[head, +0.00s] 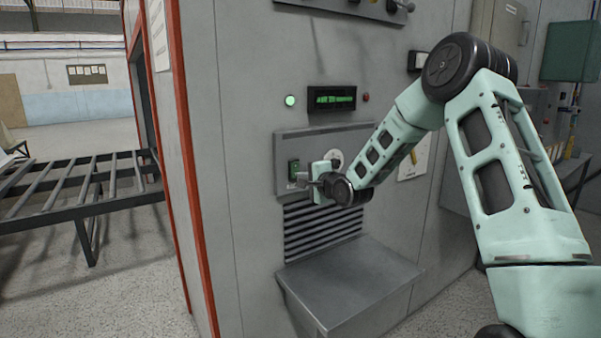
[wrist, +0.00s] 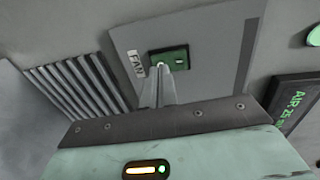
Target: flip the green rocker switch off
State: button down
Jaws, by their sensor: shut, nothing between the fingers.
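The green rocker switch (head: 293,167) is on the grey panel on the machine's front, left of my gripper (head: 300,179) in the head view. In the wrist view the switch (wrist: 181,55) is a green block with pale marks, beside a label reading FAN (wrist: 136,63). My gripper (wrist: 161,68) is shut and empty, its fingertips overlapping the near left part of the switch in the wrist view. Whether they touch it I cannot tell. The fingertips hide part of the switch, so its position is unclear.
A green lamp (head: 290,100) glows on the machine, left of a display (head: 332,98) with green text. A vent grille (head: 322,230) lies below the panel, above a jutting metal ledge (head: 350,280). A roller conveyor (head: 80,190) stands at the left.

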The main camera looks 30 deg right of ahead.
jog(key=shift+w+f, duration=0.15)
jog(key=shift+w, duration=0.9)
jog(key=shift+f, duration=0.1)
